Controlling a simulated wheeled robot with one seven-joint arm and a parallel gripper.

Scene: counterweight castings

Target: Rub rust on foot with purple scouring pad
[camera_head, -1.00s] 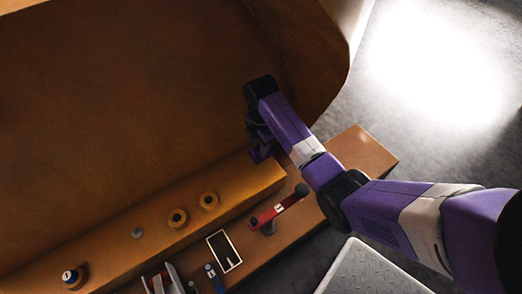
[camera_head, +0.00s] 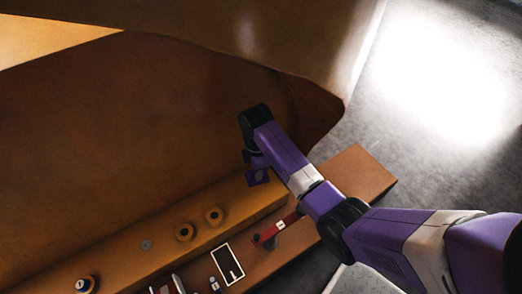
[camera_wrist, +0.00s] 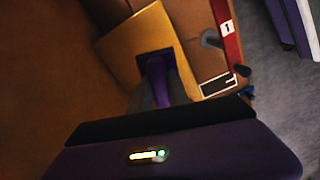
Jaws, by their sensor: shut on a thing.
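The purple scouring pad (camera_head: 259,178) is under my gripper (camera_head: 255,164) in the head view. In the wrist view, the pad (camera_wrist: 145,66) is a dark purple square with a purple grip between the fingers of my gripper (camera_wrist: 162,92), which is shut on it. The pad is over the right end of the foot (camera_head: 165,232), a long orange ledge at the base of the big brown casting (camera_head: 90,130). The foot (camera_wrist: 128,42) also shows around the pad in the wrist view. Contact cannot be told. No distinct rust patch shows; the pad may hide it.
Round fittings (camera_head: 214,216) stand on the ledge to the left. The casting's wall rises behind my gripper. Grey floor (camera_head: 400,150) is clear at right.

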